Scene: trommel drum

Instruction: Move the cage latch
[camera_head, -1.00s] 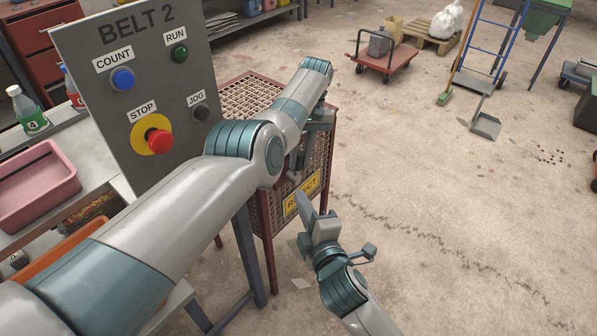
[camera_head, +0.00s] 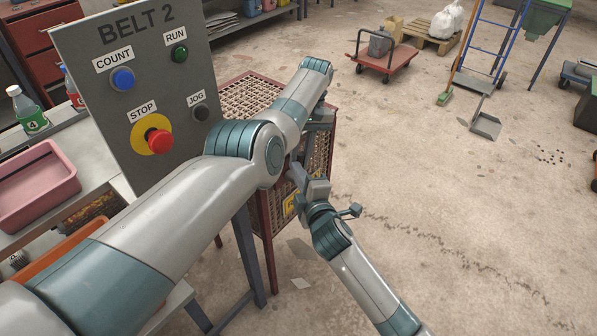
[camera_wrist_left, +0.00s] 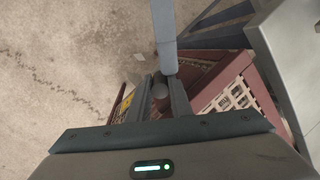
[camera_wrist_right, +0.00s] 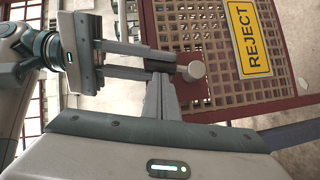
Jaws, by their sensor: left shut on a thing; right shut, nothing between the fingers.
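The latch shows as a grey rounded knob (camera_wrist_right: 193,71) at the cage's red frame in the right wrist view. My left gripper (camera_wrist_left: 159,98) is shut on the latch, whose grey end (camera_wrist_left: 158,90) shows between its fingers. In the head view my left gripper (camera_head: 302,155) is partly hidden by my arm. My right gripper (camera_wrist_right: 160,82) is shut and empty, its tips close beside the latch and left fingers; I cannot tell whether they touch.
The BELT 2 panel (camera_head: 130,50) with its red STOP button (camera_head: 158,141) stands close to my left arm. A pink tray (camera_head: 36,187) lies on the bench at left.

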